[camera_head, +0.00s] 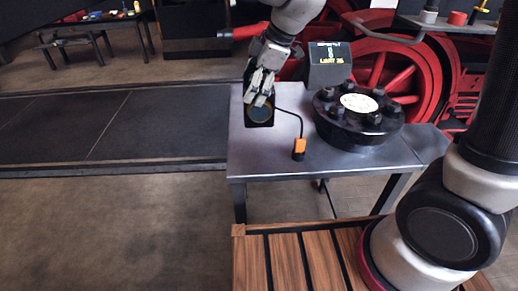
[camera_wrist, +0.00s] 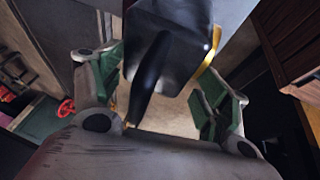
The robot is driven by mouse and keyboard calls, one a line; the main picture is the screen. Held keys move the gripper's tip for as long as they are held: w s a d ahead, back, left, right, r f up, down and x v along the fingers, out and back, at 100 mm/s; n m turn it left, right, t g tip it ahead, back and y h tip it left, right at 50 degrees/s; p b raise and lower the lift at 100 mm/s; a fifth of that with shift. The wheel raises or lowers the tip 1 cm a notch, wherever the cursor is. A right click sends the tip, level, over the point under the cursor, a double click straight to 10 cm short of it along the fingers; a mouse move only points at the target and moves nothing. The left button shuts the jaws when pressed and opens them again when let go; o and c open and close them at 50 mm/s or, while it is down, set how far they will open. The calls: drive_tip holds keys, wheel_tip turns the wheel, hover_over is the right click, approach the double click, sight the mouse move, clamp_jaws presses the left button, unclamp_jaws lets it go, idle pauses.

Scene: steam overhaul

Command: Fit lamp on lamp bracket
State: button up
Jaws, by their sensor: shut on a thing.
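The lamp (camera_head: 260,114) is a dark box with a round glassy face, at the left end of the grey metal table in the head view. My gripper (camera_head: 262,92) reaches down from above and is shut on the lamp's upper part. In the wrist view my gripper's green-padded fingers (camera_wrist: 158,97) stand on either side of the lamp (camera_wrist: 170,45), which shows as a black body with a dark curved strip and a yellowish edge. I cannot tell whether the lamp touches the table. I cannot make out the lamp bracket in either view.
A slatted wooden surface (camera_head: 290,262) is in front. Open floor (camera_head: 120,220) lies to the left.

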sight(273, 91)
idle(0.3)
wheel_tip(273, 91, down, 10)
drive_tip(key=shift+w+r, duration=0.1)
drive_tip(key=shift+r, duration=0.1)
drive_tip(key=shift+c, duration=0.2)
drive_tip(key=shift+f, duration=0.1)
drive_tip(key=o, duration=1.4)
drive_tip(key=shift+c, duration=0.2)
drive_tip(key=v, duration=0.7)
drive_tip(key=shift+s+d, duration=0.3)
drive_tip(key=shift+d, duration=0.2)
drive_tip(key=s+d+r+m+t+h, duration=0.1)
drive_tip(key=s+d+r+m, duration=0.3)
drive_tip(key=d, duration=0.5)
drive_tip(key=s+d+r+m+h, duration=0.1)
drive_tip(key=s+d+r+m, duration=0.3)
drive_tip(key=d, duration=0.5)
drive_tip(key=s+d+r+m+t+h, duration=0.1)
drive_tip(key=s+d+r+m+h, duration=0.1)
drive_tip(key=s+d+m, duration=0.8)
drive_tip(key=shift+d+r, duration=0.75)
drive_tip(key=shift+d, duration=0.05)
